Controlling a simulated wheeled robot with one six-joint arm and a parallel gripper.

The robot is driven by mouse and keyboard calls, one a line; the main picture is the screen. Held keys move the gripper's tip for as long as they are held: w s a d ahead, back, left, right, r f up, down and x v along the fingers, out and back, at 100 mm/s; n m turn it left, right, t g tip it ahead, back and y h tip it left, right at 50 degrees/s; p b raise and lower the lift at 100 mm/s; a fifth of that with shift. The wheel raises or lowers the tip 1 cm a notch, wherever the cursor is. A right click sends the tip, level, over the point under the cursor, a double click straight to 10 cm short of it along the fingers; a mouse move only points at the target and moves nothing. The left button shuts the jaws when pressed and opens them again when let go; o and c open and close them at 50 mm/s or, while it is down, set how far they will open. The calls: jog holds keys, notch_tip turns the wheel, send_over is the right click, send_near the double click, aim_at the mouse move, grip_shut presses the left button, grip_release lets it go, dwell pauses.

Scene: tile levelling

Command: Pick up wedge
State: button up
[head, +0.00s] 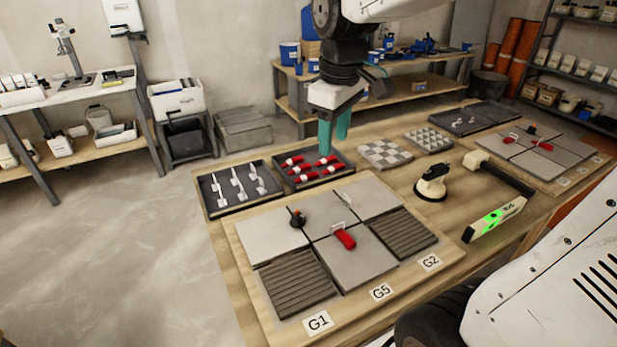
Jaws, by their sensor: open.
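Several red wedges (295,160) lie in a dark tray (318,182) near the middle of the workbench. My gripper (334,142) has teal fingers that point down, just above the far side of this tray. It is open, with nothing seen between the fingers. The fingers partly cover the tray's far edge. Another red wedge (344,238) sits at a clip on the near tile board (247,275). More red pieces (541,146) show on the far tile board at the right.
A tray of white clips (238,188) stands left of the wedge tray. Mosaic tile sheets (385,153) lie to its right. A suction cup (432,182), a mallet (497,172) and a green-lit level (493,219) lie further right.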

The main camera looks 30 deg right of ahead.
jog(key=w+d+f+n, duration=0.2)
jog(key=w, duration=0.5)
jog(key=w+d+f+n, duration=0.2)
jog(key=w+f, duration=0.1)
jog(key=w, duration=0.4)
jog(key=n, duration=0.7)
send_near(312, 174)
jog(key=f, duration=0.1)
jog(key=w+f, duration=0.1)
jog(key=f, duration=0.1)
jog(key=shift+w+d+g, duration=0.2)
jog(key=shift+w+g, duration=0.05)
jog(key=shift+g, duration=0.15)
jog(key=f, duration=0.5)
jog(key=shift+s+a+f, duration=0.15)
jog(key=shift+s+f, duration=0.15)
jog(key=shift+s, duration=0.05)
jog(key=c, duration=1)
